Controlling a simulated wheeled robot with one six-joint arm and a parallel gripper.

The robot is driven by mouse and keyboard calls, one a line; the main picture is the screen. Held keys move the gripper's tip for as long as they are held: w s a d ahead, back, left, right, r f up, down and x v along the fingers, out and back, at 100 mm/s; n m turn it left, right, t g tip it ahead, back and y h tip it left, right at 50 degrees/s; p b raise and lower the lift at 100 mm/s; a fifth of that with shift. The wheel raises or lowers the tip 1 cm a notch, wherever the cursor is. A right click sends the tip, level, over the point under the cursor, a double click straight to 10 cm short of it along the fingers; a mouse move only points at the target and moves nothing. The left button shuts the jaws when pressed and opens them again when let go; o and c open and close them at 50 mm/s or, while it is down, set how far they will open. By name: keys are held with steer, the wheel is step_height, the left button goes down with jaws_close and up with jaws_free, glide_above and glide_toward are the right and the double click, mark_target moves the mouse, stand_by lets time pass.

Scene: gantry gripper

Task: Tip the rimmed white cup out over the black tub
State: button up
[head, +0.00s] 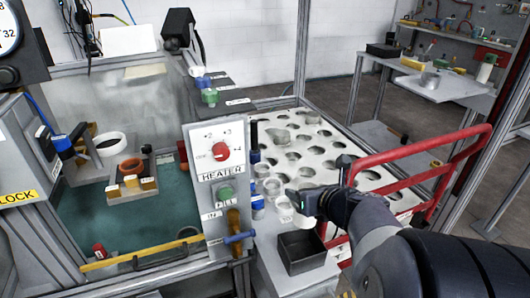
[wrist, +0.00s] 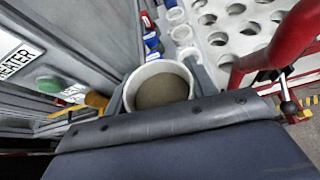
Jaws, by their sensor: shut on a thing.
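The rimmed white cup (wrist: 133,91) is between the two fingers of my gripper (wrist: 157,88) in the wrist view. Its mouth faces the wrist camera and shows a grey-brown inside; I cannot tell whether that is contents or the bottom. In the head view the cup (head: 284,209) is partly hidden by my gripper (head: 293,204), which is shut on it. The black tub (head: 302,264) stands open below and slightly right of the cup, near the front of the white bench. The tub does not show in the wrist view.
A white plate (head: 325,143) with many round holes lies behind, with several cups in its left part. A red rail (head: 450,153) rises close to my arm on the right. The heater panel (head: 220,165) with knob and button stands left.

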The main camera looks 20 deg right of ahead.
mark_target(298, 224)
steer(key=shift+s+a+f+m+g+y+p, duration=0.1)
steer(key=shift+f+m+g+y+p, duration=0.5)
steer(key=shift+p, duration=1.25)
steer(key=shift+f+m+g+y+p, duration=0.3)
steer(key=shift+f+g+p, duration=0.6)
steer(key=shift+p, duration=0.95)
step_height(298, 224, down, 3)
steer(key=g+y+p, duration=0.1)
steer(key=p, duration=0.2)
steer(key=m+g+y+p, duration=0.1)
steer(key=p, duration=0.2)
steer(key=shift+s+a+r+m+g+p, duration=0.1)
steer(key=shift+r+m+g+p, duration=0.05)
steer(key=shift+m+g+p, duration=0.2)
steer(key=s+a+f+g+y+p, duration=0.1)
steer(key=p, duration=0.1)
steer(key=s+a+f+m+g+y+p, duration=0.1)
steer(key=p, duration=0.1)
steer(key=shift+s+a+f+m+g+y+p, duration=0.15)
steer(key=shift+s+f+m+g+y+p, duration=0.1)
steer(key=shift+g+y+p, duration=0.1)
steer(key=shift+s+a+f+m+g+y+p, duration=0.1)
steer(key=shift+s+a+m+g+y+p, duration=0.15)
steer(key=shift+m+g+y+p, duration=0.45)
steer(key=shift+s+a+f+m+g+y+p, duration=0.15)
steer(key=shift+s+a+m+g+y+p, duration=0.15)
steer(key=shift+g+y+p, duration=0.5)
steer(key=shift+s+a+f+m+g+y+p, duration=0.1)
steer(key=shift+s+a+m+g+y+p, duration=0.15)
steer(key=shift+m+g+y+p, duration=0.5)
